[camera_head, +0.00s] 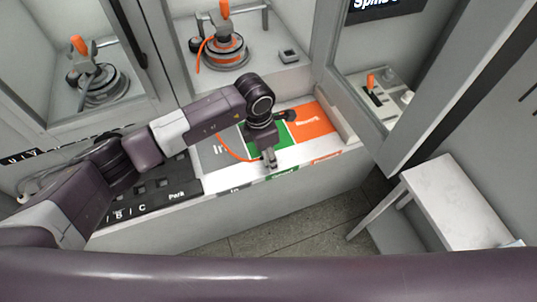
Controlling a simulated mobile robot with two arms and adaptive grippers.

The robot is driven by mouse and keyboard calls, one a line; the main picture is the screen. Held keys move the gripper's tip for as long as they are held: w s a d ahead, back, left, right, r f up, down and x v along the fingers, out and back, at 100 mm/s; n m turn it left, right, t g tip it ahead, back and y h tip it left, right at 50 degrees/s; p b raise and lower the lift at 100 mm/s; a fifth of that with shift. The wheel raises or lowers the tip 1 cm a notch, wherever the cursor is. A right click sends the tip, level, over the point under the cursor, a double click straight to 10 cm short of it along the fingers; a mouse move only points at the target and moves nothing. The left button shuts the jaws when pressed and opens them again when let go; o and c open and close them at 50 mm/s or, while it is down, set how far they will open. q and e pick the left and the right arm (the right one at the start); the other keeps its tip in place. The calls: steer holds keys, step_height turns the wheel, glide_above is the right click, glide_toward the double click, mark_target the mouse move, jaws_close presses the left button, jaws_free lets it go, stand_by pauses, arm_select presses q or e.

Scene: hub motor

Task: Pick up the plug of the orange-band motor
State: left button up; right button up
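The orange-band motor (222,50) stands in the middle bay at the back, a grey round hub with orange bands and an orange upright handle. An orange cable (232,153) shows lower down, over the grey panel, and runs to the fingertips of my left gripper (269,160). The gripper points down over the white front edge beside the green panel. Its fingers are small here, and I cannot tell whether they are open or shut. I cannot make out the plug at the cable's end. My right gripper is not in view.
A second motor (98,82) with an orange handle stands in the left bay. A small grey box (288,56) sits right of the orange-band motor. The counter has black, grey, green (285,158) and orange (311,121) panels. A white side table (450,195) stands at the right.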

arm_select(q)
steer(key=shift+d+f, duration=0.1)
steer(key=shift+f, duration=0.4)
jaws_close()
steer(key=shift+w+r, duration=0.1)
steer(key=shift+r, duration=0.1)
